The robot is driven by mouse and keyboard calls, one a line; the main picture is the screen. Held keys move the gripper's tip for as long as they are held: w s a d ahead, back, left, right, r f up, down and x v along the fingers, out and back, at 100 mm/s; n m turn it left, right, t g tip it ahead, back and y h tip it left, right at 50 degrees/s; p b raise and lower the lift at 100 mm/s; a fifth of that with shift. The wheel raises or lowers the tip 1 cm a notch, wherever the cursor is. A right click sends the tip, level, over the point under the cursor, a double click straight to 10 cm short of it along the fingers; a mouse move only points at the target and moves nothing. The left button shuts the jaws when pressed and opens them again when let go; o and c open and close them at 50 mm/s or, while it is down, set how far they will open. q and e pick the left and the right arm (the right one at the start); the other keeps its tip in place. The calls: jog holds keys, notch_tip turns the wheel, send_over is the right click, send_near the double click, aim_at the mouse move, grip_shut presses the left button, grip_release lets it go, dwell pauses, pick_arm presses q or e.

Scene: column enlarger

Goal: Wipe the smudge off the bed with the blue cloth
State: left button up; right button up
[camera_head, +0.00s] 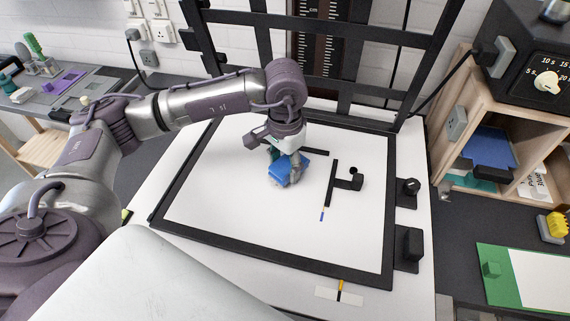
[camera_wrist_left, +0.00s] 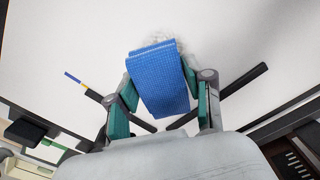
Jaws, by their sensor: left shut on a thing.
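The blue cloth (camera_head: 287,170) is folded and held over the white bed (camera_head: 220,195). My left gripper (camera_head: 284,168) is shut on it, with a finger on each side of the cloth in the left wrist view (camera_wrist_left: 158,85). The cloth's lower edge is at or very near the bed; I cannot tell if it touches. A greyish smudge (camera_wrist_left: 158,42) shows on the bed just beyond the cloth's edge in the left wrist view, and part of it is hidden by the cloth. My right gripper is not in view.
The bed has a black frame (camera_head: 270,262). A black T-shaped piece with a knob (camera_head: 347,183) and a small blue mark (camera_head: 322,214) lie right of the cloth. Black knobs (camera_head: 410,187) stand on the right edge. A raised black frame (camera_head: 345,30) stands behind. The bed's left front is clear.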

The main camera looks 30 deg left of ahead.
pick_arm(q)
jog(key=shift+b, duration=0.35)
jog(key=shift+w+a+f+b, duration=0.1)
jog(key=shift+w+a+b, duration=0.1)
jog(key=shift+w+b, duration=0.3)
jog(key=w+b, duration=0.1)
jog(key=w, duration=0.1)
jog(key=w+a, duration=0.1)
jog(key=w, duration=0.1)
jog(key=shift+w+a+b, duration=0.1)
jog(key=shift+w+b, duration=0.05)
jog(key=shift+b, duration=0.2)
jog(key=shift+w+a+b, duration=0.2)
jog(key=shift+w+a, duration=0.05)
jog(key=shift+w, duration=0.45)
jog(key=shift+w+a+b, duration=0.2)
jog(key=shift+w, duration=0.45)
jog(key=shift+f+b, duration=0.5)
jog(key=shift+b, duration=0.05)
jog(key=shift+s, duration=0.1)
